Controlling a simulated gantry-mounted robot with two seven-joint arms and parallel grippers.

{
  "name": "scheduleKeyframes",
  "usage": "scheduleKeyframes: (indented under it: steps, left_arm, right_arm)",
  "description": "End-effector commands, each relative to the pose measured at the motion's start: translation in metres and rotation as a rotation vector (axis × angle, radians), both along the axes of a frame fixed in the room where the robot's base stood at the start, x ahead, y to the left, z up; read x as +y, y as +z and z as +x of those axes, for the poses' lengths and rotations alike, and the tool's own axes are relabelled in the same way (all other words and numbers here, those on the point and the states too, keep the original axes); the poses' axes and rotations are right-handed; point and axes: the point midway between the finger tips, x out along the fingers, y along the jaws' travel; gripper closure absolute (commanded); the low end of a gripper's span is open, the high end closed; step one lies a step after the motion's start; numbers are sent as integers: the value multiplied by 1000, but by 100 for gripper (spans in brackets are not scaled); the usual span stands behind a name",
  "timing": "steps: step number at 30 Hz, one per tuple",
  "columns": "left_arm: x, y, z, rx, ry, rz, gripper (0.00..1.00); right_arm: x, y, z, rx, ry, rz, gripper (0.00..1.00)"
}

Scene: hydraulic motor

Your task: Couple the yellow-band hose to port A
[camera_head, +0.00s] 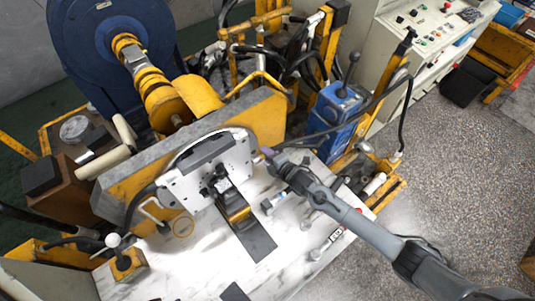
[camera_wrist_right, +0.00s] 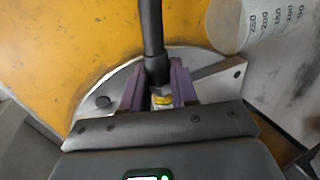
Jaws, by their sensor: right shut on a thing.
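My right gripper (camera_head: 266,155) comes in from the lower right in the head view, at the right edge of the pale upright plate (camera_head: 175,192). In the right wrist view its purple fingers (camera_wrist_right: 159,92) are shut on the end of a black hose (camera_wrist_right: 151,30). A yellow band (camera_wrist_right: 162,99) shows between the fingers. The plate carries dark fittings (camera_head: 216,184) on its face. No port label is readable, so I cannot tell which is port A. I cannot tell whether the hose end touches a port. My left gripper is not in view.
A white bench top (camera_head: 190,262) lies below the plate, with small parts near its right side. A yellow beam (camera_head: 262,118) stands behind. A blue box (camera_head: 335,108) with a lever and black hoses is to the right. The grey floor (camera_head: 450,150) is open at right.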

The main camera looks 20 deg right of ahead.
Motion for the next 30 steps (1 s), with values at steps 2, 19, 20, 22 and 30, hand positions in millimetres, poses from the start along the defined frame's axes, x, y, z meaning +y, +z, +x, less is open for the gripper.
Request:
scheduleKeyframes:
  steps: [2, 19, 20, 22, 30]
  left_arm:
    - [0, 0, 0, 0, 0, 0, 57]
    - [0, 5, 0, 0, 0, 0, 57]
    - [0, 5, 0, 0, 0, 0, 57]
    - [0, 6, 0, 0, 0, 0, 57]
    - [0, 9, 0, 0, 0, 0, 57]
  right_arm:
    - [0, 1, 0, -2, 0, 0, 100]
    - [21, 2, -5, -2, 2, 2, 100]
    - [23, 2, -5, -1, 1, 3, 100]
    - [28, 2, -7, -1, 0, 3, 100]
    - [49, 2, -12, 0, 0, 2, 100]
